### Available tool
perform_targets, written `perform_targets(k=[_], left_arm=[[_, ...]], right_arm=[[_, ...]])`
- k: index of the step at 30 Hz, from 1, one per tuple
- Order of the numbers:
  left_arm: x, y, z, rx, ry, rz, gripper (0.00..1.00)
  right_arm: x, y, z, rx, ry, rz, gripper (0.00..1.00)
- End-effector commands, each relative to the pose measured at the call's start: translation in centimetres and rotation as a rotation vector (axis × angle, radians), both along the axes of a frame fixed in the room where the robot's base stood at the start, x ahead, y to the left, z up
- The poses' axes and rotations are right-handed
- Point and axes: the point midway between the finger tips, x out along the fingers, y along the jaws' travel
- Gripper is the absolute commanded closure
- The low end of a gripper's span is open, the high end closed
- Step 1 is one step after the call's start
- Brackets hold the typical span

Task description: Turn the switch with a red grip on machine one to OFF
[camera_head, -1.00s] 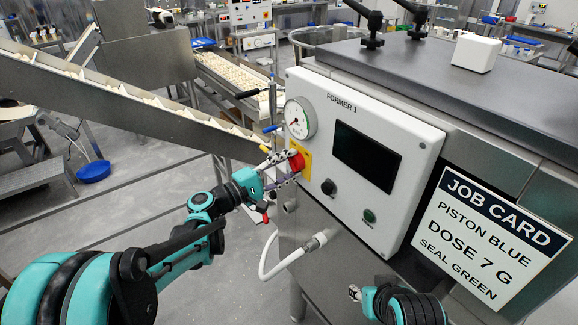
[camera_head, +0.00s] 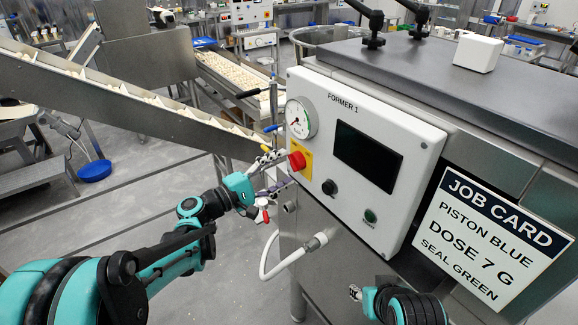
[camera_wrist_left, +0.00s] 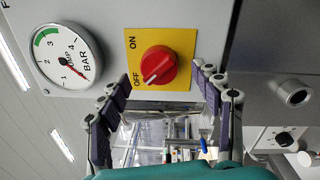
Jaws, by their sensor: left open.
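The switch has a red round grip (camera_head: 296,161) on a yellow plate (camera_head: 308,158) at the left edge of the FORMER 1 panel. In the left wrist view the red grip (camera_wrist_left: 158,66) shows whole, and its white mark points to the lower left, toward the word OFF. My left gripper (camera_head: 273,172) is open and empty, just left of the switch. In the wrist view its fingers (camera_wrist_left: 158,83) stand on either side of the grip, apart from it. My right gripper (camera_head: 355,292) shows only in part at the bottom, below the panel.
A pressure gauge (camera_head: 298,118), a dark screen (camera_head: 367,156), a black knob (camera_head: 329,187) and a green button (camera_head: 370,215) share the panel. A white hose (camera_head: 275,262) hangs below. A job card (camera_head: 490,240) is at right.

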Motion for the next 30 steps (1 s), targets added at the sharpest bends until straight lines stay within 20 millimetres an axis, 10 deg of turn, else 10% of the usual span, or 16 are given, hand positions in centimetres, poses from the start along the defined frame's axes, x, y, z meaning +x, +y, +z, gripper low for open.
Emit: perform_targets(k=[12,30], left_arm=[[-4.8,6.7,-0.6,0.000,0.000,0.002,0.34],[-5.5,7.5,-0.6,0.001,0.001,0.000,0.34]], right_arm=[[0.0,0.0,0.0,0.000,0.000,0.000,0.60],[0.0,0.0,0.0,0.000,0.000,0.000,0.60]])
